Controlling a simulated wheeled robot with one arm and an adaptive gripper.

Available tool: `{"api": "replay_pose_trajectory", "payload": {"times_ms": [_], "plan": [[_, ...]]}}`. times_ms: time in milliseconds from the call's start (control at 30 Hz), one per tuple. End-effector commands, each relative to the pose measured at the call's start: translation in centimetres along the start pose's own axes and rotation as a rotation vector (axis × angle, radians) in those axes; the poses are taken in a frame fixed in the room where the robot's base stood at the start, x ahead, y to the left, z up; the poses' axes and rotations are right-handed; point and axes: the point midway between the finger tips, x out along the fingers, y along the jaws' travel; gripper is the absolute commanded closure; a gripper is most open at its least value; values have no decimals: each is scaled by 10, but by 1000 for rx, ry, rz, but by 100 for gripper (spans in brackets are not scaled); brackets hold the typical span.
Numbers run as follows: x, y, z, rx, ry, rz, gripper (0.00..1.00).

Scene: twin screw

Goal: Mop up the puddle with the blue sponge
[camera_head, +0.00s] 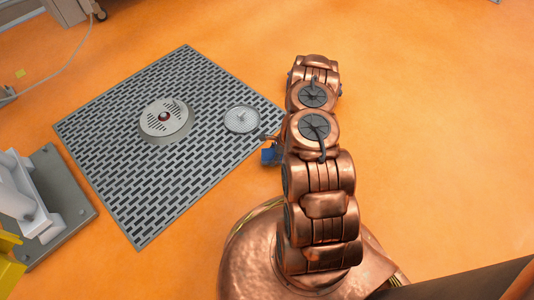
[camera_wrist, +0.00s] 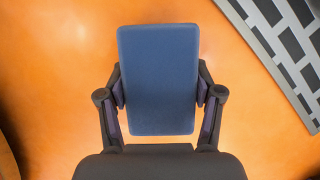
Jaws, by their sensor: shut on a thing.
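The blue sponge (camera_wrist: 158,80) is a flat, upright-looking rectangular block in the middle of the wrist view. My gripper (camera_wrist: 160,88) is shut on it, with one dark finger pressed to each long side. In the head view a small blue patch, which looks like part of the sponge (camera_head: 269,155), shows left of my copper arm at the edge of the grey grating. The arm hides most of the gripper there. I cannot make out a puddle clearly in either view; the orange floor has only soft, shiny patches.
A grey slotted grating (camera_head: 150,100) lies on the orange floor, and its corner shows in the wrist view (camera_wrist: 285,50). On it are a round fitting with a red centre (camera_head: 165,119) and a pale disc (camera_head: 241,119). Grey-white equipment (camera_head: 60,195) stands left. Floor is open at upper right.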

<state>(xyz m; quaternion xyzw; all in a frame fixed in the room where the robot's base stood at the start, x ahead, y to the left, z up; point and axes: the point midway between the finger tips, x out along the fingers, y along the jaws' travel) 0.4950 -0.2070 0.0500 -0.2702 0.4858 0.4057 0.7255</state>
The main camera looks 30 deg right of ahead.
Motion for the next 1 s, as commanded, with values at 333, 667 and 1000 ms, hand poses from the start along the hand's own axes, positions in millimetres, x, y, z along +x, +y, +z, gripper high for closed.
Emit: {"api": "replay_pose_trajectory", "payload": {"times_ms": [333,667,1000], "plan": [[-15,-1,6,0,0,-2,67],[-27,-1,11,-1,0,-2,67],[-40,-2,18,-2,0,-3,67]]}}
